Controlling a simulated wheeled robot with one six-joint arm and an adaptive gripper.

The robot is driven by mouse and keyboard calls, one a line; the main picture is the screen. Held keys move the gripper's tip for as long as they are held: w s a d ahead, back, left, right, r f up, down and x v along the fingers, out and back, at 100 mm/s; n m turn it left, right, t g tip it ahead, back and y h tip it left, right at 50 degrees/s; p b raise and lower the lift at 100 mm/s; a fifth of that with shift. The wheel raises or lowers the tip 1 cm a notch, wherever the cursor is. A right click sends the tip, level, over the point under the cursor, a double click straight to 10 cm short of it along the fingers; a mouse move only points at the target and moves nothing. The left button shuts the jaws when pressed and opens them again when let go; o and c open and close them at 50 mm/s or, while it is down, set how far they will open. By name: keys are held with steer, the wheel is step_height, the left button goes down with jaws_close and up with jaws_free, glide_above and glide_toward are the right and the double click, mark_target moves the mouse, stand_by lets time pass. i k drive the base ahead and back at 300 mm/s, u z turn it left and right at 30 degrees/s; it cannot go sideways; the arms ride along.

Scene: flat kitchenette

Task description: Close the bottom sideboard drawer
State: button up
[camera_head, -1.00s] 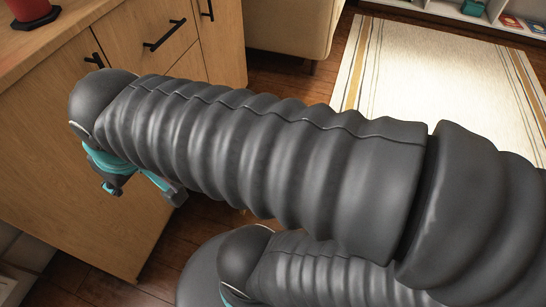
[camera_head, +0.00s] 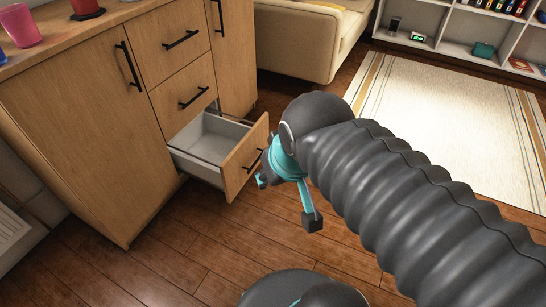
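The bottom sideboard drawer (camera_head: 244,158) is pulled out, and its pale grey inside looks empty. Its wooden front has a black bar handle (camera_head: 253,161). The sideboard (camera_head: 90,125) is light wood, and the two drawers above are shut. My gripper (camera_head: 288,203) is just to the right of the drawer front, on its outer side. Its two fingers are spread apart with nothing visible between them. My wrist and arm cover part of the area right of the drawer. I cannot tell whether the near finger touches the drawer front.
A pink cup (camera_head: 18,26) and a red pot (camera_head: 86,6) stand on the sideboard top. A beige sofa (camera_head: 302,40) is behind, with a striped rug (camera_head: 450,120) and a white shelf (camera_head: 465,30) to the right. Wooden floor (camera_head: 190,235) is clear in front.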

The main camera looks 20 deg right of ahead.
mark_target(220, 152)
steer(key=z, duration=0.45)
steer(key=i, duration=1.1)
steer(key=z, duration=1.7)
steer(key=k, duration=1.15)
steer(key=u, duration=1.6)
steer(key=i, duration=0.5)
